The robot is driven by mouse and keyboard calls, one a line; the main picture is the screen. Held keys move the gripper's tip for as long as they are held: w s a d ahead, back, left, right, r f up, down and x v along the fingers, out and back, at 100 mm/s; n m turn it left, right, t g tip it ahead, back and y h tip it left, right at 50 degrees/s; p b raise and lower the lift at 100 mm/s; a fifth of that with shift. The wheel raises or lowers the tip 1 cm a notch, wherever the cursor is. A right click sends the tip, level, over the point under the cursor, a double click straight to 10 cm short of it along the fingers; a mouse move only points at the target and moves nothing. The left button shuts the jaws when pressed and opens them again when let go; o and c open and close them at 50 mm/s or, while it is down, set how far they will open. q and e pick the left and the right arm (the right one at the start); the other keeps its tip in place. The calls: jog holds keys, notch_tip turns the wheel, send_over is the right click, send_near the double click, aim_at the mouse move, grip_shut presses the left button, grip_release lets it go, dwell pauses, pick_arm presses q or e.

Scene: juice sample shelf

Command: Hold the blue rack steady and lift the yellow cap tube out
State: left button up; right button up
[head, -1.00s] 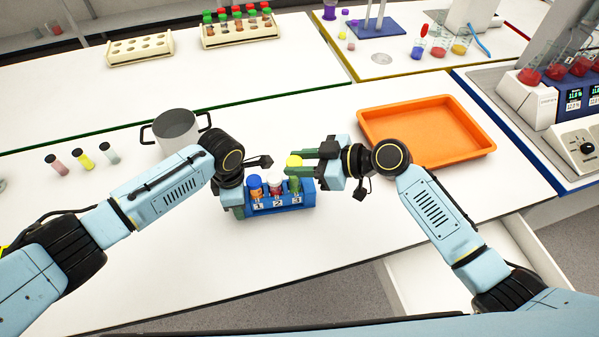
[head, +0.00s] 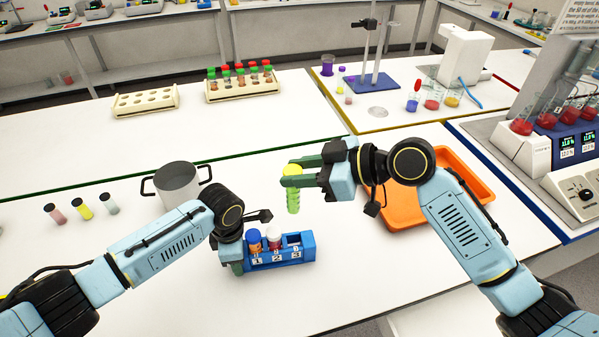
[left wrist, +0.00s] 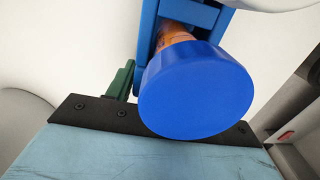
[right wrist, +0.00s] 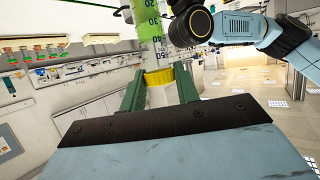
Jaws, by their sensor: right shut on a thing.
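The yellow cap tube (head: 293,199), with green contents and a graduated wall, hangs upright in the air above the blue rack (head: 305,254). My right gripper (head: 298,171) is shut on it near the cap; the yellow cap (right wrist: 159,92) shows between the fingers in the right wrist view. The rack stands on the table; slot 3 is empty, while a blue cap tube (head: 254,240) and a white cap tube (head: 274,238) stand in slots 1 and 2. My left gripper (head: 238,266) is at the rack's left end. In the left wrist view the blue cap (left wrist: 197,90) hides its grip.
An orange tray (head: 404,210) lies right of the rack, partly behind my right arm. A grey pot (head: 178,188) stands behind my left arm, with several small tubes (head: 83,211) left of it. The table in front of the rack is clear.

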pick_arm(q)
jog(key=o, duration=0.4)
notch_tip(320, 180, up, 12)
dwell(0.5)
